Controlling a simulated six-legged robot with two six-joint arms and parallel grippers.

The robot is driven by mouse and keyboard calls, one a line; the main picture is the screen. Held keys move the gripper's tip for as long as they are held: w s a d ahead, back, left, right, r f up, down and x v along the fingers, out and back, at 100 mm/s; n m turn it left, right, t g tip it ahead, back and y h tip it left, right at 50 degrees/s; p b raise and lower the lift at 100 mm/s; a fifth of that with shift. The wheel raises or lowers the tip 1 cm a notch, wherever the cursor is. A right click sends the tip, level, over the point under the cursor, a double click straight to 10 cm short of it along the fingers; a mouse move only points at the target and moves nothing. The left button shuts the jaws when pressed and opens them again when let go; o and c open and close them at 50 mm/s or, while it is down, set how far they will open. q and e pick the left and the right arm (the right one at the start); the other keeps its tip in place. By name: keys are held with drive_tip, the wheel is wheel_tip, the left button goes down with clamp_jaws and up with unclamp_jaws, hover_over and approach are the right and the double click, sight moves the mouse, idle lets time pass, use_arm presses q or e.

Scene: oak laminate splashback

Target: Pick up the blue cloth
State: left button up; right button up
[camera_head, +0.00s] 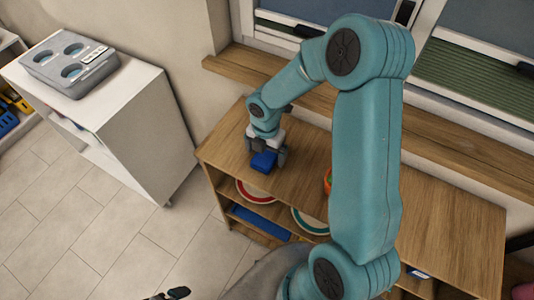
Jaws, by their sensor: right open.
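The blue cloth (263,161) is a small folded blue bundle on the left part of the wooden shelf unit's top. My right gripper (266,156) points down at it, with its dark fingers open on either side of the cloth. Whether the fingers touch it cannot be told, and the gripper hides its back part. Two dark tips at the bottom edge look like my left gripper (168,294), mostly cut off by the frame and far from the cloth.
The wooden shelf unit (455,220) stands below the window sill. An orange-green object (328,181) is partly hidden behind my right arm. Red-rimmed (254,191) and green-rimmed (311,222) round items lie on lower shelves. A white cabinet (140,130) with a grey holder (70,63) stands left.

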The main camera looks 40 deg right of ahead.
sight(266, 155)
drive_tip(key=shift+s+f, duration=0.1)
drive_tip(key=shift+f, duration=0.35)
drive_tip(key=shift+c, duration=0.6)
drive_tip(key=c, duration=1.1)
drive_tip(key=shift+r, duration=0.15)
wheel_tip(266, 155, up, 20)
drive_tip(key=shift+f+p, duration=0.1)
drive_tip(key=shift+p, duration=0.2)
